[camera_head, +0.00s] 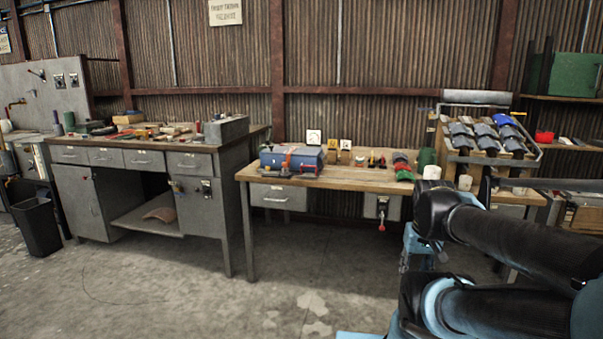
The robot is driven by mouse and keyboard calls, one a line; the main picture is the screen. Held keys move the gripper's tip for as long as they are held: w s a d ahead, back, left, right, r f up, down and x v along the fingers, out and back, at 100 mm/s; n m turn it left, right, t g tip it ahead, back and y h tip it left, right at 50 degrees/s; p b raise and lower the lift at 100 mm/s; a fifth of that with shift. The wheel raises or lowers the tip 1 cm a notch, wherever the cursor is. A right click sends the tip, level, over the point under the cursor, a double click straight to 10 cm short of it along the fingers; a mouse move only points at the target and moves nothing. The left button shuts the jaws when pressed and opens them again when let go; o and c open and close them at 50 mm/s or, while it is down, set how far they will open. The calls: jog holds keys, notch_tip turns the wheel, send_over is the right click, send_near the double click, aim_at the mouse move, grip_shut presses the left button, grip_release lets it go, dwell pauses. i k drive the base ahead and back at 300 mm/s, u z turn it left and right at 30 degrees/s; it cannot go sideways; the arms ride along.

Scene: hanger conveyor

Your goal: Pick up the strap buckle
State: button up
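A blue case (292,160) stands on the left part of the wooden-topped table (345,181). An orange-red strap (287,158) appears to cross its top and front. I cannot make out a buckle on it for certain; at this size the detail is too small. My arm (510,240) fills the lower right of the view, well to the right of the case and nearer to me. Its gripper cannot be seen in this view, so what it holds is not shown.
Small items and red and green pieces (402,168) stand right of the case. A grey workbench (140,180) with cluttered top stands left, a dark bin (38,228) beside it. A sloped rack (487,140) is at right. The concrete floor (200,300) in front is clear.

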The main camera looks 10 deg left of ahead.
aim_at(284, 164)
jog(key=z, duration=0.05)
jog(key=i, duration=1)
jog(key=u, duration=0.05)
